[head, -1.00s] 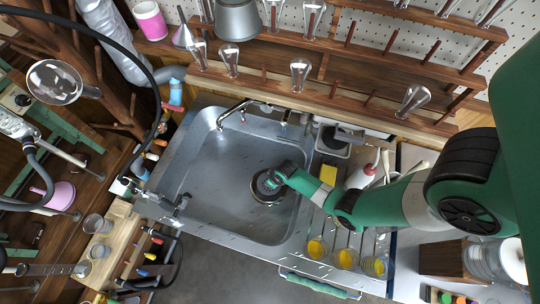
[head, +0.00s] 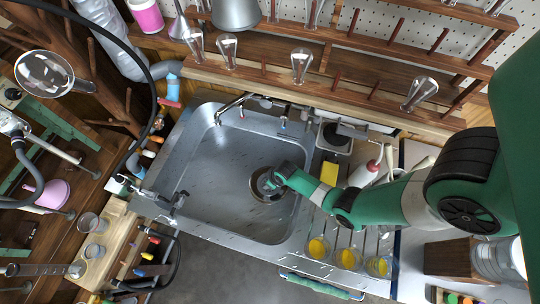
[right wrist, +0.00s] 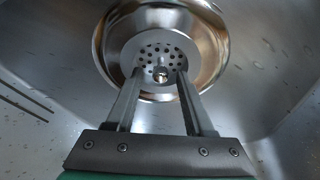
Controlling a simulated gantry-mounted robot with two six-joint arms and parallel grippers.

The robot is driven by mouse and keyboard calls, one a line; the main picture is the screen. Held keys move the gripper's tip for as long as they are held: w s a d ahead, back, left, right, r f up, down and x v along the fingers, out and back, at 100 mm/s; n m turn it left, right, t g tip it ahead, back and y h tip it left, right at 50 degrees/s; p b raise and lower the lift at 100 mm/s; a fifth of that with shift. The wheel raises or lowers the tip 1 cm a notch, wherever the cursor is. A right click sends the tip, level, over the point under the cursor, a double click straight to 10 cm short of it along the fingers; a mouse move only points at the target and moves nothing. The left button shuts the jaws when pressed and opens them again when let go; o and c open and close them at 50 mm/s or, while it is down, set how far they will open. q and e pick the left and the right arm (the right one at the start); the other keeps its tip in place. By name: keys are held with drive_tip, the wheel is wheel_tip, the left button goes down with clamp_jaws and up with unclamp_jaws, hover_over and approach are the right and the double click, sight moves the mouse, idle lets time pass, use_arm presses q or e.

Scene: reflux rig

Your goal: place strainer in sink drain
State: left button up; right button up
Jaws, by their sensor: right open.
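The sink (head: 215,165) is a grey metal basin in the middle of the head view. My right gripper (head: 265,187) reaches down into it over the round drain (head: 255,174). In the right wrist view the drain (right wrist: 215,45) is a shiny ring around the strainer. The strainer (right wrist: 150,52) is a grey metal cup with a perforated bottom and a small central knob, and it sits inside the ring. My right gripper (right wrist: 160,76) is open, its two fingers apart on either side of the knob. My left gripper is not in view.
A faucet (head: 230,112) stands at the sink's back edge. A yellow sponge (head: 329,173) and several flasks with yellow contents (head: 347,258) stand right of the basin. A wooden peg rack (head: 350,98) runs behind. The basin's left part is clear.

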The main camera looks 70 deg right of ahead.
drive_tip(key=p+v, duration=1.1)
drive_tip(key=v, duration=0.1)
drive_tip(key=shift+r, duration=0.2)
